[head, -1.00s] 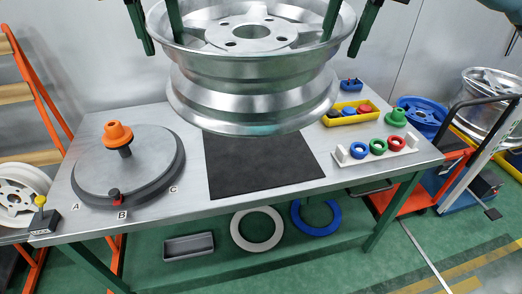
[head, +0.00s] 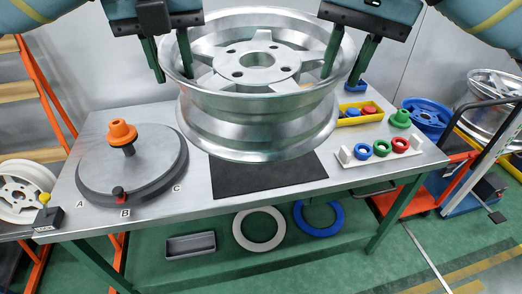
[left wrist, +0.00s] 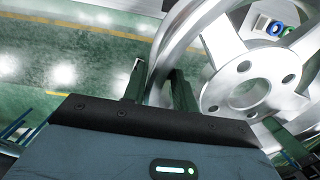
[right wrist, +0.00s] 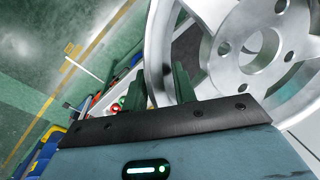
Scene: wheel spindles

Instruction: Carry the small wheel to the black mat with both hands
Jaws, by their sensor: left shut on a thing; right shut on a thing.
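The small wheel (head: 258,122) is a silver alloy rim, held in the air over the table and in front of the black mat (head: 268,178), whose far part it hides in the head view. My left gripper (head: 172,60) is shut on the wheel's left rim, and my right gripper (head: 345,60) is shut on its right rim. The wheel's spoked face points up towards the camera. In the left wrist view the wheel (left wrist: 205,45) sits between the fingers, and in the right wrist view the wheel (right wrist: 160,50) does too.
A white holder with coloured rings (head: 400,155), a green cone (head: 400,118) and a yellow bin (head: 352,120) stand right. An orange cart (head: 410,198) is beside the table.

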